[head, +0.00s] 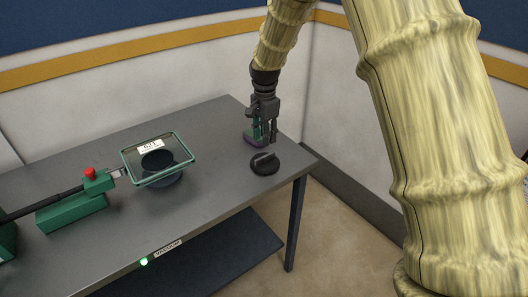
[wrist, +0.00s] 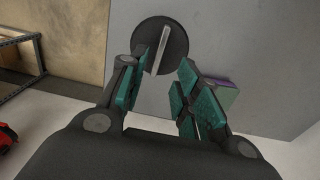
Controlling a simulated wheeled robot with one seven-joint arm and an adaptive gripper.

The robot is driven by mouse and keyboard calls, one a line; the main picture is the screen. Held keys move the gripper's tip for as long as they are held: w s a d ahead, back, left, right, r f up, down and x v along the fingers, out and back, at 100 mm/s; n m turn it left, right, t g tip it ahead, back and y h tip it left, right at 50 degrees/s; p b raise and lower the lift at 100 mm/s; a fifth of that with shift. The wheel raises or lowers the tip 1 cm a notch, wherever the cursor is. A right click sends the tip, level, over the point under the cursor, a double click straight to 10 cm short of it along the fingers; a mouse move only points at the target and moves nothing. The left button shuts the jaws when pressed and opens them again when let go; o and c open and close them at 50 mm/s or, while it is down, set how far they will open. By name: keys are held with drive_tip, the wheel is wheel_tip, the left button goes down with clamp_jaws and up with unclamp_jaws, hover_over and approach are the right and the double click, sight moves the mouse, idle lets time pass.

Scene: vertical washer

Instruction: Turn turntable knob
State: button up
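The turntable knob is a round black dial (head: 265,163) with a raised ridge, at the right end of the grey table. My gripper (head: 265,138) is above the table just behind the knob, pointing down. In the wrist view the knob (wrist: 160,46) lies beyond the fingertips, its pale ridge nearly upright in the picture. My gripper's teal-padded fingers (wrist: 160,82) stand apart with nothing between them. The turntable is a dark round base (head: 162,167) with a green-framed clear tray (head: 158,152) above it, bearing a white label.
A small green and purple object (head: 250,139) is on the table beside my gripper; it shows at the right in the wrist view (wrist: 219,94). A green fixture with a red knob (head: 90,172) stands at the left. The table's front edge has a green light (head: 144,262).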

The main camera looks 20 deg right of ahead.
sight(265, 156)
wheel_tip(265, 156, down, 9)
drive_tip(key=shift+r+p, duration=0.2)
drive_tip(key=shift+p, duration=0.8)
clamp_jaws()
